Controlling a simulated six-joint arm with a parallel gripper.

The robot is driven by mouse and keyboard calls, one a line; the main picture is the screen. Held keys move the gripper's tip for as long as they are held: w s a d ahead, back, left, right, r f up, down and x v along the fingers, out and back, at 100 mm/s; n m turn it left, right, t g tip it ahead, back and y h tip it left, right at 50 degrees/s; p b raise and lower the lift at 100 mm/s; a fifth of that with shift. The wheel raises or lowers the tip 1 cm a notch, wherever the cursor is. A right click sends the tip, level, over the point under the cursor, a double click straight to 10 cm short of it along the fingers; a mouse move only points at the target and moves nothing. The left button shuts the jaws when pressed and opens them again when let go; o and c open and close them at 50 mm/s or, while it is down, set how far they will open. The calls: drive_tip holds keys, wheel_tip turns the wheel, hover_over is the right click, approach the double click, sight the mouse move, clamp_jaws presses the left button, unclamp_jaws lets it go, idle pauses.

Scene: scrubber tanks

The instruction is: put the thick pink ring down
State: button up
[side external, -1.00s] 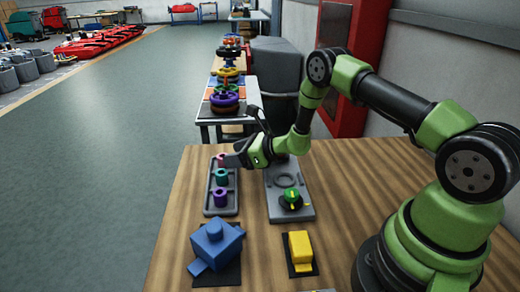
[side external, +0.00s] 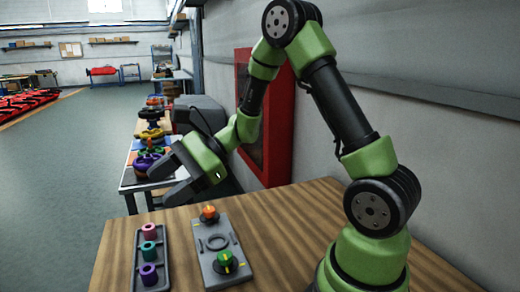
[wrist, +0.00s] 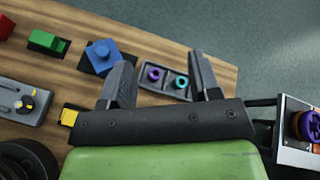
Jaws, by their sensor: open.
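The thick pink ring (side external: 149,230) stands at the far end of a long grey tray (side external: 165,262), in line with a teal ring (side external: 149,250) and a purple ring (side external: 149,274). My gripper (side external: 160,188) is open and empty, raised above the far end of the tray and apart from the ring. In the wrist view the purple ring (wrist: 155,74) and teal ring (wrist: 181,82) show between the open fingers of my gripper (wrist: 160,64). The pink ring does not show there; a finger seems to cover that end of the tray.
The wrist view shows a blue block (wrist: 103,55) and a green block (wrist: 47,42). Another table with stacked rings stands behind.

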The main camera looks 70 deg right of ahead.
drive_tip(key=s+a+r+n+g+h, duration=0.2)
drive_tip(key=s+a+r+n+g, duration=0.2)
drive_tip(key=s+r+n, duration=0.4)
drive_tip(key=s+d+r+n+t+h, duration=0.2)
drive_tip(key=s+d+n+t+h, duration=0.1)
drive_tip(key=s+n+h, duration=0.3)
drive_tip(key=shift+s+d+r+n+t, duration=0.25)
drive_tip(key=shift+s+n, duration=0.95)
drive_tip(key=shift+s, duration=1.2)
drive_tip(key=shift+f, duration=0.1)
